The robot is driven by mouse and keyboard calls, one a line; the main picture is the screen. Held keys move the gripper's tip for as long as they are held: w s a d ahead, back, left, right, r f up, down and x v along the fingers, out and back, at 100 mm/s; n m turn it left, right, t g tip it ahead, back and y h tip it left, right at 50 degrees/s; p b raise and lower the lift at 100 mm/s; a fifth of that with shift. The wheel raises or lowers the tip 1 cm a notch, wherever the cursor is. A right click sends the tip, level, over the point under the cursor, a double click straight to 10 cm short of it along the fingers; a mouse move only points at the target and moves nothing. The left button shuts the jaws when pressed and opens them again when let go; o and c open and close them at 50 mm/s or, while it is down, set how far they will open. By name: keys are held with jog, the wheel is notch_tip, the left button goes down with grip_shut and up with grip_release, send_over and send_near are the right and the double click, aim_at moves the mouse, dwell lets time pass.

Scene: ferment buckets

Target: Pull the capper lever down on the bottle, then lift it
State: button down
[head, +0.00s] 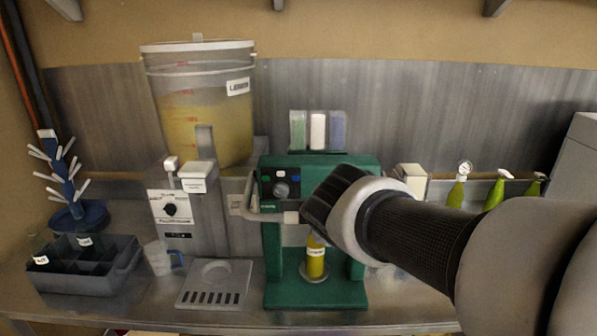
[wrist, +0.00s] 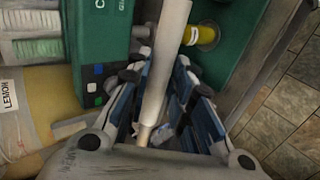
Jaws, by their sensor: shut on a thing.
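The green capper (head: 270,165) stands on the steel counter, with a control panel on its head. A yellow-filled bottle (head: 315,262) stands upright on its base under the head; its top is hidden behind my gripper. The bottle also shows in the wrist view (wrist: 206,35). The pale grey capper lever (head: 268,216) reaches across the capper's front, at about the lower part of the head. My gripper (head: 312,212) is in front of the capper, shut on the lever. In the wrist view the lever (wrist: 168,60) runs between the fingers (wrist: 160,95).
Left of the capper stand a filler machine (head: 172,225) with a lemon bucket (head: 205,110) above, a drip tray (head: 215,285), a jug (head: 158,258), a dark crate (head: 85,275) and a bottle tree (head: 68,185). Several green bottles (head: 495,190) stand at the back right.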

jog(key=shift+s+d+f+g, duration=0.1)
jog(key=shift+s+f+g, duration=0.1)
jog(key=shift+f, duration=0.4)
jog(key=shift+s+f+g, duration=0.1)
jog(key=shift+s+f, duration=0.05)
jog(key=shift+f, duration=0.45)
jog(key=c, duration=1.4)
grip_release()
jog(key=shift+w, duration=0.15)
jog(key=shift+c, duration=0.2)
jog(key=v, duration=1.2)
jog(key=shift+a+r, duration=0.2)
jog(key=shift+d, duration=0.1)
